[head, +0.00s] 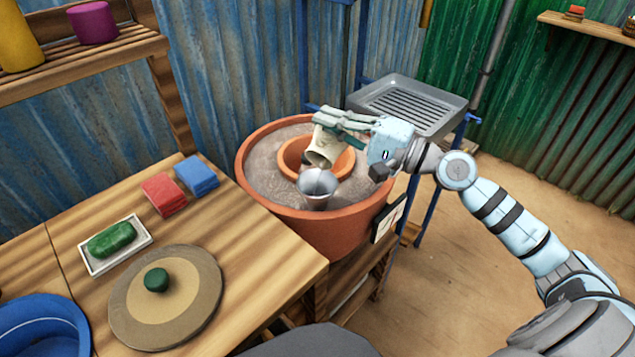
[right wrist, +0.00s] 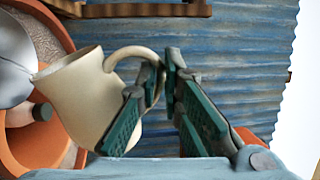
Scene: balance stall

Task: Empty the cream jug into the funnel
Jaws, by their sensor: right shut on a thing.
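The cream jug (head: 322,147) hangs in my right gripper (head: 345,121), above the big pot. It is tipped well over, its mouth facing down towards the funnel. The grey metal funnel (head: 318,184) stands at the near side of the big pot, just below the jug's mouth. In the right wrist view the fingers (right wrist: 168,85) are closed on the handle of the jug (right wrist: 88,100), and its lip is beside the funnel (right wrist: 14,65). I see no stream of liquid, and the jug's inside is mostly hidden. My left gripper is out of view.
The large terracotta pot (head: 345,232) holds a smaller terracotta pot (head: 290,157). A wooden table on the left bears a round lidded board (head: 190,300), a soap dish (head: 88,262), red and blue blocks and a blue basin (head: 45,325). A grey drain tray (head: 410,100) stands behind.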

